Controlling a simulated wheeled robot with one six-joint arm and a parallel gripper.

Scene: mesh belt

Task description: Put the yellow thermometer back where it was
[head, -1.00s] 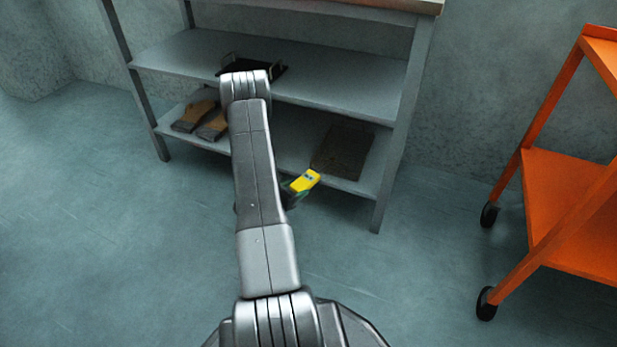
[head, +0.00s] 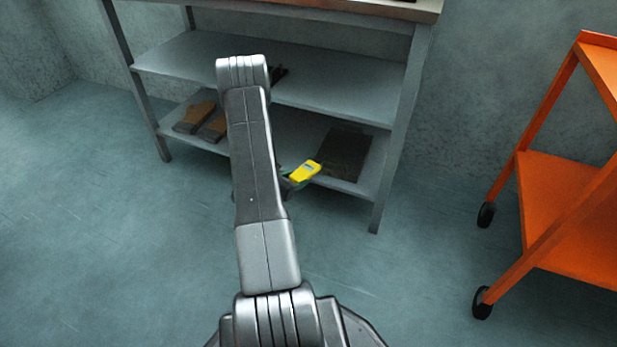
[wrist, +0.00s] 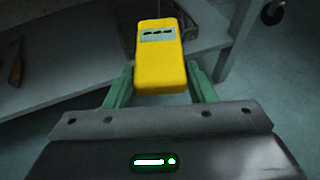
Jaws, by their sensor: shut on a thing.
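The yellow thermometer (wrist: 160,72) is a small block with a pale display. It also shows in the head view (head: 306,171), at the front of the shelf unit. My gripper (wrist: 158,88) is shut on it, with a green finger on either side of its near end. In the head view the gripper (head: 290,181) is mostly hidden behind my arm. The thermometer appears in front of the lower shelf (head: 290,150); I cannot tell whether it touches anything below.
A dark flat mat (head: 345,152) lies on the lower shelf at right, and brown gloves (head: 196,117) lie at left. A dark object on the middle shelf (head: 340,88) is mostly hidden by my arm. An orange cart (head: 570,200) stands at right. The floor in front is clear.

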